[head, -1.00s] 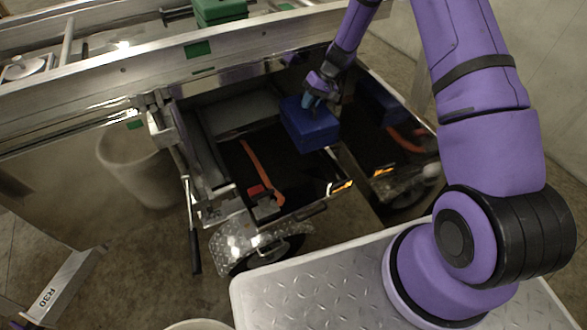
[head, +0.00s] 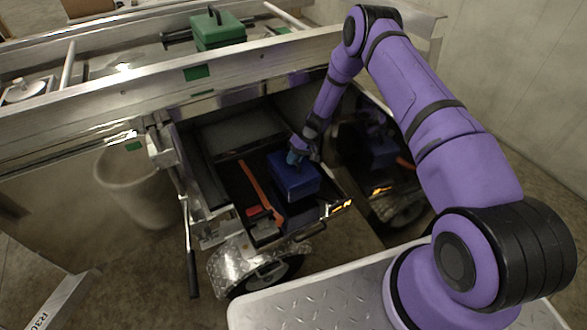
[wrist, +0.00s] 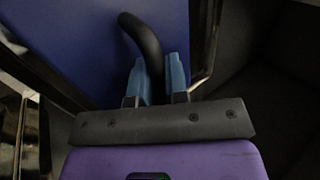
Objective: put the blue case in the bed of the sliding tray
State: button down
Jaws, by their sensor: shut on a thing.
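The blue case (head: 293,178) is in the bed of the sliding tray, at the right side of it in the head view. My gripper (head: 297,155) is at the top of the case, shut on its black handle. In the wrist view the blue fingers of my gripper (wrist: 158,80) close around the curved handle (wrist: 143,40), with the case's blue top (wrist: 75,45) behind. The sliding tray (head: 225,205) is pulled out below the trailer rail. I cannot tell whether the case's underside touches the tray floor.
An orange-red bar (head: 262,192) lies in the tray, left of the case. A green case (head: 217,30) stands on the trailer above. A lever (head: 191,235) hangs at the tray's left, and a pale bin (head: 135,190) stands farther left. A shiny panel mirrors the tray at right.

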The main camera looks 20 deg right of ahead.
jog(key=shift+f, duration=2.05)
jog(key=c, duration=1.1)
grip_release()
jog(key=shift+f, duration=0.1)
jog(key=shift+v, duration=3.8)
